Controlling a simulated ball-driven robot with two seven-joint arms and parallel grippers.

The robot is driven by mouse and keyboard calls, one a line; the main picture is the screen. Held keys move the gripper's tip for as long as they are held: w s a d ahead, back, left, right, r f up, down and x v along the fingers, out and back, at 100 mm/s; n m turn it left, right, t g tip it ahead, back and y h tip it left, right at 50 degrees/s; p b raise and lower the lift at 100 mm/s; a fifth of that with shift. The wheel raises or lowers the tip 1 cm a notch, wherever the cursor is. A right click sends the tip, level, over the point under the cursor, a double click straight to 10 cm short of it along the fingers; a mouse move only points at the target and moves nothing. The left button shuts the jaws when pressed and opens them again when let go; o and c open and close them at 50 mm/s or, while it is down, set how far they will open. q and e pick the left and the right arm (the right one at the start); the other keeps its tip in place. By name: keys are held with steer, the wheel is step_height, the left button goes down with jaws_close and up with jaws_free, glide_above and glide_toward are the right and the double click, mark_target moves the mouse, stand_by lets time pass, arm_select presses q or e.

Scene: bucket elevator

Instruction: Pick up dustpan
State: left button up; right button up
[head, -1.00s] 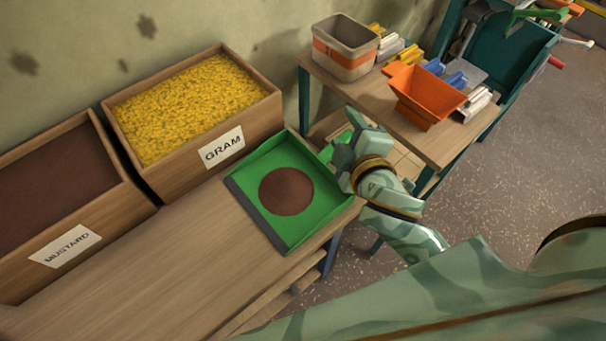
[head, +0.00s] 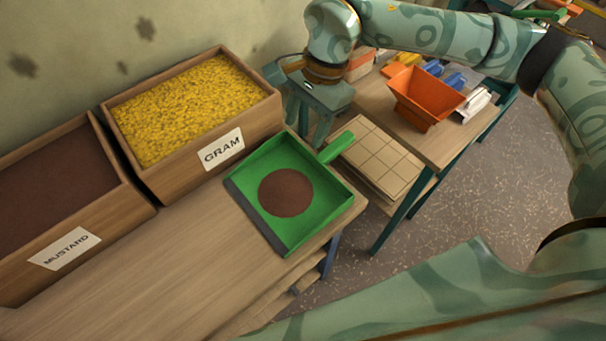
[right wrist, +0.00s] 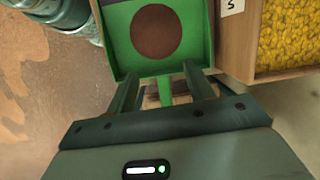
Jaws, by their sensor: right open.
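The green dustpan (head: 322,196) lies on the wooden bench, with a round patch of dark brown seed (head: 286,192) in it. Its short green handle (head: 337,147) points away to the upper right, past the bench end. My right gripper (head: 308,138) is above and behind the dustpan, near the gram box corner, pointing down. In the right wrist view the dustpan (right wrist: 202,28) is ahead, and its handle (right wrist: 165,92) shows between the two open fingers (right wrist: 160,92). The fingers hold nothing. I cannot tell if they touch the handle. My left gripper is not in view.
A gram box (head: 262,112) and a mustard box (head: 128,205) stand along the wall. A side table (head: 446,146) bears an orange hopper (head: 425,93) and several small coloured pieces. A tiled board (head: 372,155) lies lower, behind the dustpan. The bench front (head: 150,285) is clear.

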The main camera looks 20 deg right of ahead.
steer(key=w+d+r+h, duration=0.1)
steer(key=w+d+h, duration=0.15)
steer(key=d, duration=0.45)
steer(key=b, duration=0.3)
glide_above(328, 151)
steer(key=shift+m, duration=0.4)
steer(key=f, duration=1)
steer(key=shift+s+d, duration=0.15)
steer(key=shift+s, duration=0.15)
steer(key=f, duration=0.2)
steer(key=f+b, duration=0.2)
steer(key=f, duration=0.1)
steer(key=shift+w+f, duration=0.3)
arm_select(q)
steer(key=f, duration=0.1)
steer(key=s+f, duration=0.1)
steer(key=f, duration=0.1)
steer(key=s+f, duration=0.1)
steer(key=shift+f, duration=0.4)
arm_select(e)
steer(key=shift+r, duration=0.15)
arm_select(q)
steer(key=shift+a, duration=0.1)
arm_select(e)
jaws_close()
